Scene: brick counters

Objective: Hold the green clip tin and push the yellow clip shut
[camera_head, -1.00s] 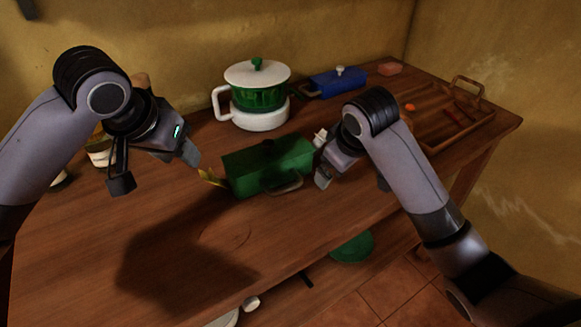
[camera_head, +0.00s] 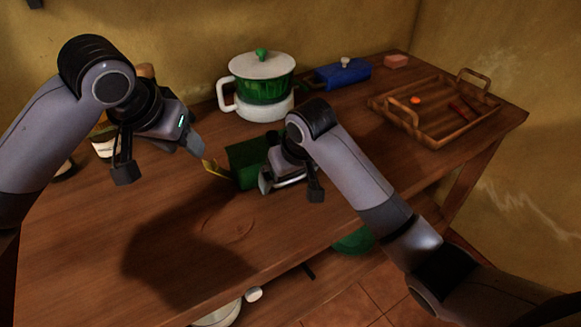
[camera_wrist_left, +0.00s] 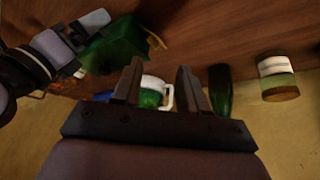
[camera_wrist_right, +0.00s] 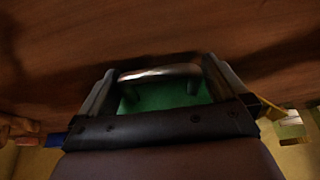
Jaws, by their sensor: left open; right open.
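The green clip tin (camera_head: 243,158) stands on the wooden counter, partly hidden behind my right arm. Its yellow clip (camera_head: 216,168) sticks out from the left end, swung away from the tin. My right gripper (camera_head: 267,184) is open at the tin's front. In the right wrist view its fingers lie either side of the tin's handle (camera_wrist_right: 160,72), with the green body between them; contact cannot be told. My left gripper (camera_head: 199,152) is open and empty, above and left of the yellow clip. The left wrist view also shows the tin (camera_wrist_left: 115,45) and the clip (camera_wrist_left: 155,40).
A white-lidded green pot (camera_head: 262,90) stands behind the tin. A blue box (camera_head: 342,74) and a wooden tray (camera_head: 440,135) are further right. A jar (camera_head: 104,145) stands at the left, behind my left arm. The counter's front is clear.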

